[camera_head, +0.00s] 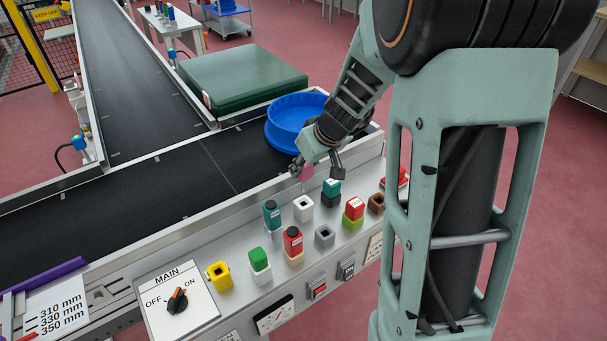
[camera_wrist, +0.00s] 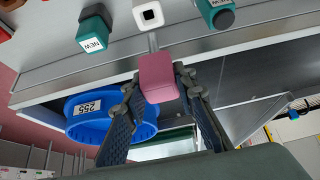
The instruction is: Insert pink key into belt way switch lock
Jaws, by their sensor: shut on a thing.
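My gripper (camera_head: 317,170) is shut on the pink key (camera_head: 306,173), above the far edge of the control panel (camera_head: 205,305). In the wrist view the pink key's square head (camera_wrist: 158,78) sits between the fingertips (camera_wrist: 158,88), and its grey shaft points toward an empty white square lock (camera_wrist: 148,14). The key looks apart from this lock. In the head view the white lock (camera_head: 303,208) stands just below the key. Other empty locks are yellow (camera_head: 219,275), grey (camera_head: 324,236) and brown (camera_head: 376,203). I cannot tell which lock is named the belt way switch.
A teal key (camera_head: 271,214), a red key (camera_head: 292,242), a green key (camera_head: 258,254) and others stand on the panel around the white lock. A blue round tray (camera_head: 293,120) sits on the black conveyor (camera_head: 150,190) behind my gripper. A green box (camera_head: 243,78) stands beyond.

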